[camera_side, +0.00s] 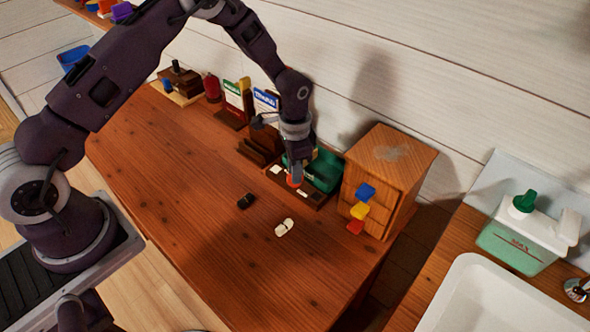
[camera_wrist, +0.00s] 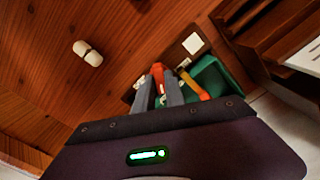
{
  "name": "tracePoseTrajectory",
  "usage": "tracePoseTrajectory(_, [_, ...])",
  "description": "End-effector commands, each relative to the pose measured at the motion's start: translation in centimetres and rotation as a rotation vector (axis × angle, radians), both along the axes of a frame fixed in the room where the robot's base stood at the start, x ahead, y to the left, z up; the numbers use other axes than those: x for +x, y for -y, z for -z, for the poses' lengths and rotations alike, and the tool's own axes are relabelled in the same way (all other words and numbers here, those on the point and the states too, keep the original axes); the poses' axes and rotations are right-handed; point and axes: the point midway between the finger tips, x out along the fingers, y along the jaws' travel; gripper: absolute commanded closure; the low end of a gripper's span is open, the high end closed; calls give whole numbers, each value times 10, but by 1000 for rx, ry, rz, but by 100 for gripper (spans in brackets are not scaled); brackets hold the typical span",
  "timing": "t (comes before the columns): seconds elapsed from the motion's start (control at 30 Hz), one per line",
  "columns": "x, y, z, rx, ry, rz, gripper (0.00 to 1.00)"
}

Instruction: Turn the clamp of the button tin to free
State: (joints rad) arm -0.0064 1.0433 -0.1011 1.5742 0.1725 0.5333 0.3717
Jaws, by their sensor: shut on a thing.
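A green tin (camera_side: 324,173) stands at the back of the desk, left of the small wooden drawer cabinet. It shows as a green block in the wrist view (camera_wrist: 206,76). A small orange-red piece (camera_wrist: 157,70), apparently the clamp, sits between my fingers, and its red edge shows at the fingertips in the side view (camera_side: 293,183). My gripper (camera_wrist: 158,90) is shut on it, pointing down at the tin's front left. A yellow strip (camera_wrist: 192,84) lies beside the right finger. The fingers hide much of the clamp, so its angle is unclear.
The drawer cabinet (camera_side: 390,170) with blue, yellow and red knobs stands close on the right. Dark wooden racks (camera_side: 258,148) stand left of my gripper. The desk's left front is clear.

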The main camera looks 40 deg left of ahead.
Motion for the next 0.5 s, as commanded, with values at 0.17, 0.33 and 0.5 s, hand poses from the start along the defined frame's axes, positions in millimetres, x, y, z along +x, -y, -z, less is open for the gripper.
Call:
tracePoseTrajectory(0.17, [1, 0, -1, 0, 2, -162, 100])
tracePoseTrajectory(0.33, [0, 0, -1, 0, 2, -303, 100])
tracePoseTrajectory(0.5, [1, 0, -1, -1, 3, -419, 100])
